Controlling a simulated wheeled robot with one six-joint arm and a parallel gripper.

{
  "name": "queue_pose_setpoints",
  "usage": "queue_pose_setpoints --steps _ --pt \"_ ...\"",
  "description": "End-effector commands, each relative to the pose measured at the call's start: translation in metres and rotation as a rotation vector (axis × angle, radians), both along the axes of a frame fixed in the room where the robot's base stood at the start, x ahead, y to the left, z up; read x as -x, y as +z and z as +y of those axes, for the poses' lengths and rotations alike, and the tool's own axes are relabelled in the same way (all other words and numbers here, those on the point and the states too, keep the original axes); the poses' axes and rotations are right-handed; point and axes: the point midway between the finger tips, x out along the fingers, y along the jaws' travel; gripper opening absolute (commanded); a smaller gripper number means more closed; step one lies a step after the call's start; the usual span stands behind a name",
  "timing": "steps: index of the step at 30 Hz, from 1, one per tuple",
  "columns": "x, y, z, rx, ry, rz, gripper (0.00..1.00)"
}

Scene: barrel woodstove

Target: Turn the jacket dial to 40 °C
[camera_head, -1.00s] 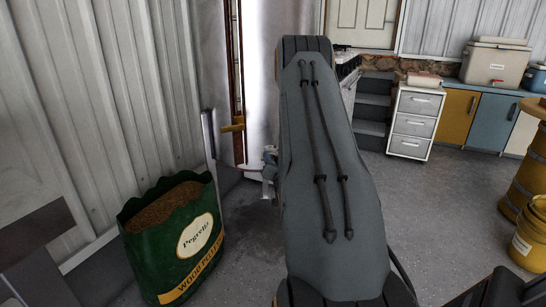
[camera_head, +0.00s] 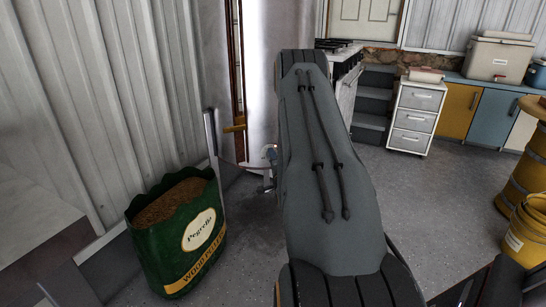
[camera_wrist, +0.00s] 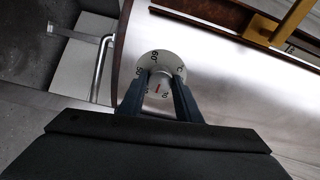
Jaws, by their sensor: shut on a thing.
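The jacket dial (camera_wrist: 147,62) shows in the wrist view as a pale round plate on a curved silver metal surface. Its numbers include 60 at the top and 50 at the upper left; the lower ones are small and partly hidden. A small red mark shows below the knob, between the fingers. My gripper (camera_wrist: 160,76) is shut on the dial's grey knob (camera_wrist: 158,84), with one dark finger on each side. In the head view my arm hides the dial's face and most of my gripper.
A green wood pellet bag (camera_head: 178,232) stands at the left by the wall. Open floor (camera_head: 425,210) lies to the right.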

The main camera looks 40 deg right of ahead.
Motion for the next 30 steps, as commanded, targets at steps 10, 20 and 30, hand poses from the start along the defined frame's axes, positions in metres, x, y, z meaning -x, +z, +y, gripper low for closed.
queue_pose_setpoints --steps 10,20,30 --pt "0.0022 -0.0011 -0.0006 -0.243 -0.004 -0.133 0.08" --pt "0.0018 -0.0017 -0.0007 -0.368 -0.004 -0.206 0.08" --pt "0.0017 -0.0021 -0.0008 -0.397 -0.004 -0.222 0.08"
